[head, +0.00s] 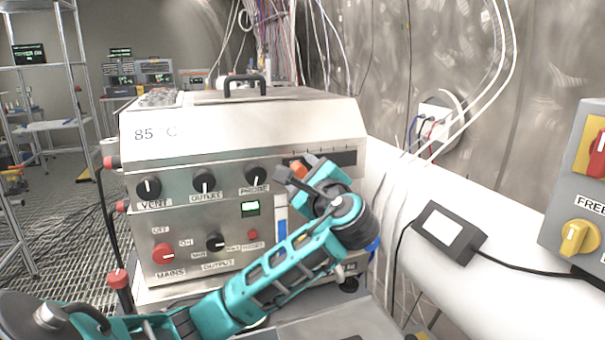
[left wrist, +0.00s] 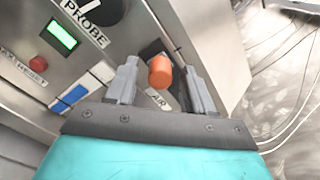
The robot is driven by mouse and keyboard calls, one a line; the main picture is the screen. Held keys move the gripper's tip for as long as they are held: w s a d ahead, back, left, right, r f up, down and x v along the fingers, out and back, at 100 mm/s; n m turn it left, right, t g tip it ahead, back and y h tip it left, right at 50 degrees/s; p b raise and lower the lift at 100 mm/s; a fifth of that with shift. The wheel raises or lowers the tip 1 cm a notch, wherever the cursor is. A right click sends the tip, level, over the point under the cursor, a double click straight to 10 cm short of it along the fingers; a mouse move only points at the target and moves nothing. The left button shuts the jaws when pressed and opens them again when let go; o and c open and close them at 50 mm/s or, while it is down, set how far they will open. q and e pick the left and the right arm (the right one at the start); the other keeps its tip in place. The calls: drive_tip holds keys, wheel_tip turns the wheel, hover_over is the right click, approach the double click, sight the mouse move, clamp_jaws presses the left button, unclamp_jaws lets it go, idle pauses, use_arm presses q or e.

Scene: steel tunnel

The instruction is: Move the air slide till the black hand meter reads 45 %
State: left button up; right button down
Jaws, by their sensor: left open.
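The air slide has an orange knob (left wrist: 160,72) in a dark slot above the AIR label in the left wrist view. In the head view a bit of the orange knob (head: 297,166) shows by the fingers, at the right of the steel machine's front. My left gripper (left wrist: 160,67) is open, with one finger on each side of the knob; I cannot tell whether either touches it. It also shows in the head view (head: 301,170). A black box with a pale face (head: 444,231), perhaps the hand meter, lies on the white pipe; no reading is legible. My right gripper is out of view.
The steel machine (head: 150,240) carries black knobs, red buttons and a small lit green display (head: 250,208). A black cable runs from the black box toward a grey switch box (head: 575,190) at the right. A rack (head: 82,100) stands at the left.

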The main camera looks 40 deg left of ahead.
use_arm(q)
drive_tip(key=shift+c, duration=0.4)
clamp_jaws()
